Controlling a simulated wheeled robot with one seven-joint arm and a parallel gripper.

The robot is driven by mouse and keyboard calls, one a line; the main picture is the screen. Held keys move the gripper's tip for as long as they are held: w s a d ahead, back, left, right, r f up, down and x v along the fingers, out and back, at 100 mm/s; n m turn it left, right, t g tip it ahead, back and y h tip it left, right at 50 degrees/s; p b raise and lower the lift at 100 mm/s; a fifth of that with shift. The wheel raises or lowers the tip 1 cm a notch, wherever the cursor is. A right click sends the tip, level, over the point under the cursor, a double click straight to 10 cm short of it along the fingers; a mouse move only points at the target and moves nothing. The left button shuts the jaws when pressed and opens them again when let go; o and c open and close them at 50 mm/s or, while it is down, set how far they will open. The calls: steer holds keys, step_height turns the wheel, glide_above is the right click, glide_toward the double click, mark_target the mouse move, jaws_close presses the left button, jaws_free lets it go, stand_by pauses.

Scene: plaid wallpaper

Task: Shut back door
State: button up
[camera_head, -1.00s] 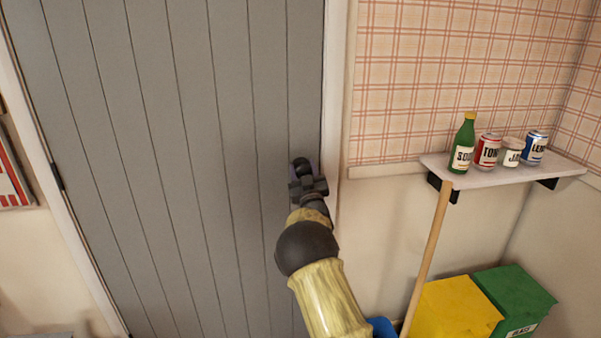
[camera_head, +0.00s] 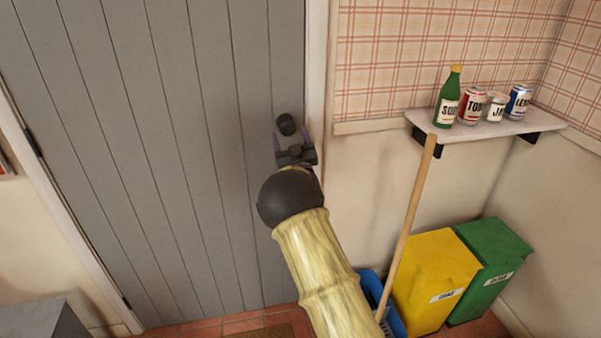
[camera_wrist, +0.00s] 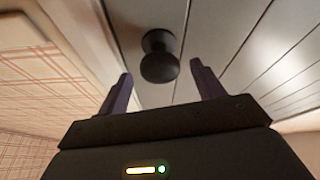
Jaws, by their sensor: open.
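The back door (camera_head: 190,150) is grey and planked and fills the left half of the head view. Its right edge lies along the white frame (camera_head: 317,70), with no clear gap showing. A round dark knob (camera_head: 286,124) sits near that edge. My gripper (camera_head: 293,136) is at the knob, its fingers pointing toward the door. In the wrist view the knob (camera_wrist: 160,57) shows between and beyond the two open fingers of my gripper (camera_wrist: 161,70). The fingers stand apart from it on both sides. Whether the door is fully latched cannot be told.
Right of the door, a wall shelf (camera_head: 480,128) holds a green bottle (camera_head: 449,98) and several cans and jars. Below stand a broom handle (camera_head: 410,225), a blue bucket (camera_head: 372,290), a yellow bin (camera_head: 430,280) and a green bin (camera_head: 492,265). A grey box-like surface (camera_head: 45,320) is at lower left.

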steer(key=b+v, duration=0.1)
steer(key=v, duration=1.2)
steer(key=shift+a+r, duration=0.1)
